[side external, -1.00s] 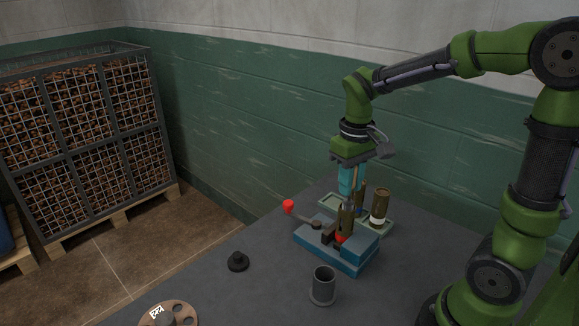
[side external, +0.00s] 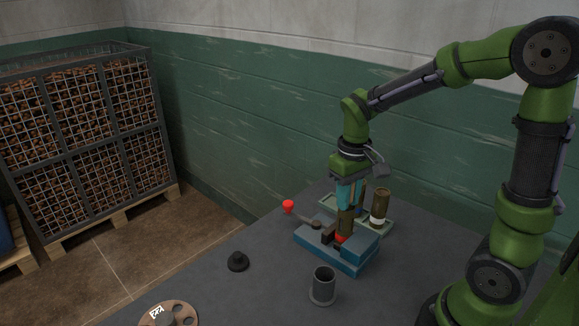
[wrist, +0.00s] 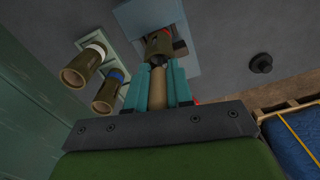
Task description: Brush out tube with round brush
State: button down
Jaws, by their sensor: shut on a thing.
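My gripper (side external: 346,193) has teal fingers and points down over the blue vise (side external: 352,262). It is shut on the brush, whose tan handle (wrist: 157,90) shows between the fingers in the wrist view. An olive tube (side external: 345,222) stands upright in the vise, with a red part at its base; its mouth end also shows in the wrist view (wrist: 159,43). The brush head is hidden, and the handle lines up with the tube's opening. The fingertips are very close to the tube's top; I cannot tell if they touch it.
An olive tube with a white band (side external: 380,204) and one with a blue band (wrist: 108,92) stand in a pale green tray (side external: 384,228) behind the vise. The vise lever has a red knob (side external: 288,207). A grey cup (side external: 322,287), black knob (side external: 237,262) and brown disc (side external: 170,313) stand in front.

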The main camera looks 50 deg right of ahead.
jog(key=shift+s+r, duration=0.1)
jog(key=shift+r, duration=1.9)
jog(key=shift+r, duration=4.55)
